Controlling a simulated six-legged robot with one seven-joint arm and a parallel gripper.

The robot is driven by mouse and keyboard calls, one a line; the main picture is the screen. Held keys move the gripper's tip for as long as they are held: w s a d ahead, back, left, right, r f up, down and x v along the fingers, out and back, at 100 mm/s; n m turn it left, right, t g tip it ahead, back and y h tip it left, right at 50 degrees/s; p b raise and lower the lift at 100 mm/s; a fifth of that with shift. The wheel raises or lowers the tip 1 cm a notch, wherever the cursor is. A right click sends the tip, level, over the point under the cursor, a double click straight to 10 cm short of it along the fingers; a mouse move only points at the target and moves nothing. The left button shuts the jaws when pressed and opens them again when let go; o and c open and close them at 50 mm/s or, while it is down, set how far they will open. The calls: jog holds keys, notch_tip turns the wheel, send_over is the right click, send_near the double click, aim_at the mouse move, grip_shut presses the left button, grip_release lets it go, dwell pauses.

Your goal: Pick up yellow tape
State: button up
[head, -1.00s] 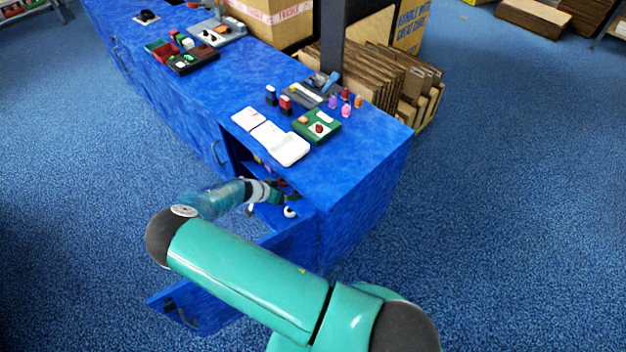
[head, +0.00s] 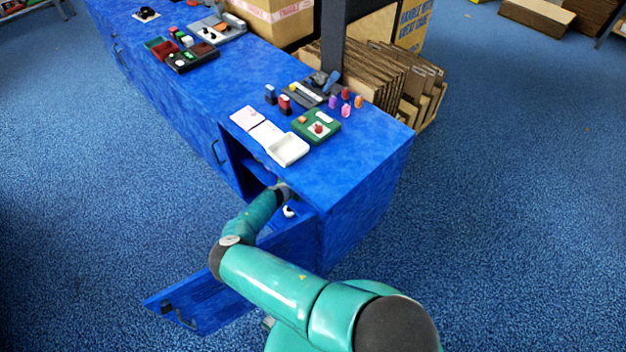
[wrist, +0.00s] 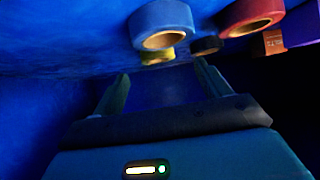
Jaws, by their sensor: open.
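The yellow tape (wrist: 158,57) is small and low in the wrist view, just beyond my fingertips and partly hidden behind a larger blue tape roll (wrist: 163,20). My gripper (wrist: 161,76) is open, with a finger on each side and nothing between them. The yellow tape appears between the fingertips in the picture, apart from both fingers. In the head view my arm reaches into the open cabinet (head: 232,155) under the blue counter, and the gripper and tape are hidden there.
A black roll (wrist: 207,45), a red roll (wrist: 248,18) and a small brown box (wrist: 274,42) lie to the right of the yellow tape. The cabinet door (head: 215,295) stands open. Trays and small items cover parts of the counter (head: 365,150).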

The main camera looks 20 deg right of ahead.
jog(key=x, duration=0.4)
jog(key=shift+d, duration=0.5)
jog(key=shift+w+d+f, duration=0.3)
jog(key=c, duration=1.1)
jog(key=shift+o, duration=0.2)
jog(key=shift+r, duration=0.1)
